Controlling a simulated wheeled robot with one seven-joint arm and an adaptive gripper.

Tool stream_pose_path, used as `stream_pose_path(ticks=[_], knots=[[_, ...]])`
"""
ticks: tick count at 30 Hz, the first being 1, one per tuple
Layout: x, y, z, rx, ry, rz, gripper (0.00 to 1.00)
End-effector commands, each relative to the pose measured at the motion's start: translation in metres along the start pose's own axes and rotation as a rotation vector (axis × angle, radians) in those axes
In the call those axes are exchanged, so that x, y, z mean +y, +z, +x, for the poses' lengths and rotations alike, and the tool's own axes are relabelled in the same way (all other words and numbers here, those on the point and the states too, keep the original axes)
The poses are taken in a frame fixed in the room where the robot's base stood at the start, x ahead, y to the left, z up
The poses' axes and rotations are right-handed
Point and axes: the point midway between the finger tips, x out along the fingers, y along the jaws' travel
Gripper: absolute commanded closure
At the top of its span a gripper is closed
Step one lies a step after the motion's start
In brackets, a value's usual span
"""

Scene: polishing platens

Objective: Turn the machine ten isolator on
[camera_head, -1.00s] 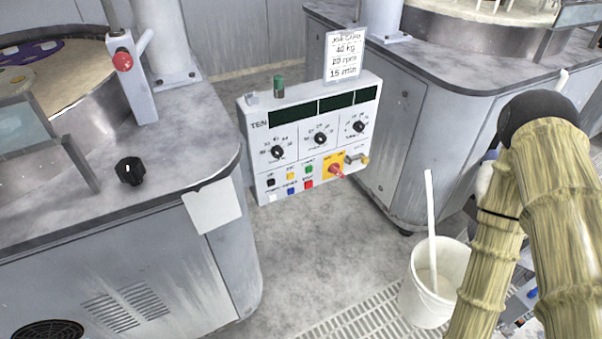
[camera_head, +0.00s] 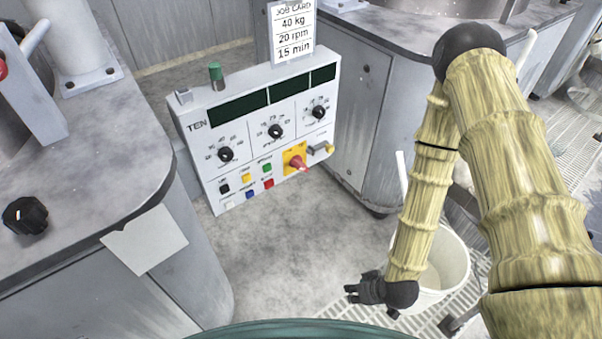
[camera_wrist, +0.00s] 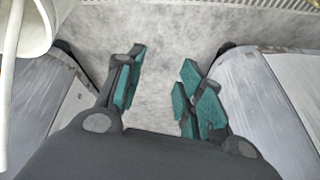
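The control box marked TEN (camera_head: 262,125) stands upright between two machines in the head view. Its isolator, a red handle on a yellow plate (camera_head: 297,160), is at the lower right of the panel. I cannot tell the handle's exact position marking. My gripper (camera_head: 350,292) hangs low, in front of the box and below and right of the isolator, apart from it. In the wrist view my gripper (camera_wrist: 160,92) is open and empty, its teal pads apart over bare floor. The box is not in the wrist view.
A white bucket (camera_head: 450,262) with a pole stands on the floor grating behind my arm; its rim also shows in the wrist view (camera_wrist: 38,28). A machine cabinet (camera_head: 75,235) stands left and another (camera_head: 375,110) behind right. Bare floor (camera_head: 275,240) lies before the box.

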Motion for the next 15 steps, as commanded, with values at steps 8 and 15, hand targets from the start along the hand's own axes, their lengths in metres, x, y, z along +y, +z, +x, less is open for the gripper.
stream_pose_path(ticks=[8, 15], knots=[[0.000, -0.150, 0.066, 0.501, -0.010, -0.422, 0.62], [0.001, -0.263, 0.059, 0.909, 0.123, -0.736, 0.62]])
